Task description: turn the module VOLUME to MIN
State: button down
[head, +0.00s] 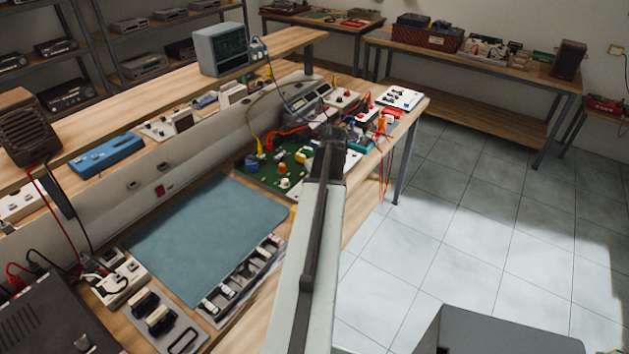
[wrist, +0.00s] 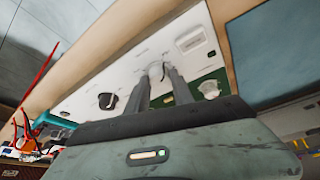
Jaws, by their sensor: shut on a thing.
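In the wrist view, a white module panel (wrist: 95,85) fills the middle, with a black knob (wrist: 108,101) at its left. My gripper (wrist: 157,75) is shut on a white knob (wrist: 155,69) on this panel. The fingers hide part of the knob, so its pointer position cannot be read. No VOLUME or MIN lettering is legible. In the head view, my gripper (head: 331,132) reaches over the far end of the bench, and the arm hides most of the module.
A green board (head: 258,172) with knobs and plugged leads lies just left of my gripper. Red leads (head: 386,165) hang over the bench edge at the right. A blue-grey mat (head: 195,235) lies nearer. The tiled floor (head: 470,215) right of the bench is clear.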

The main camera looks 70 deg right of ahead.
jog(key=shift+n+y, duration=0.4)
jog(key=shift+n, duration=0.6)
jog(key=c, duration=1.1)
grip_release()
jog(key=p+v, duration=0.7)
jog(key=shift+s+r, duration=0.15)
jog(key=shift+r, duration=0.2)
